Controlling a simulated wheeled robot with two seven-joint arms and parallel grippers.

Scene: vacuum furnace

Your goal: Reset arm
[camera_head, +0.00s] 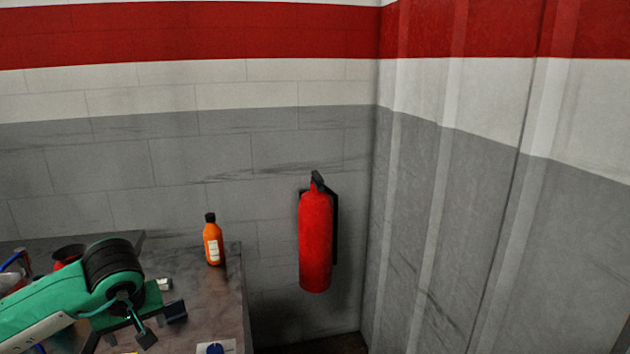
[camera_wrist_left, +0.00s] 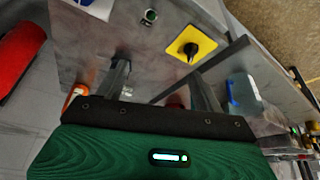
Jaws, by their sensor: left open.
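My left arm comes in from the left in the head view, green with a black joint. The table surface shows beyond the fingertips. My right arm and right gripper are in neither view.
An orange bottle with a black cap (camera_head: 213,243) stands near the table's right edge. A red fire extinguisher (camera_head: 315,240) hangs on the grey wall beyond. A yellow plate with a black knob (camera_wrist_left: 192,47) shows in the wrist view. Space right of the table is clear.

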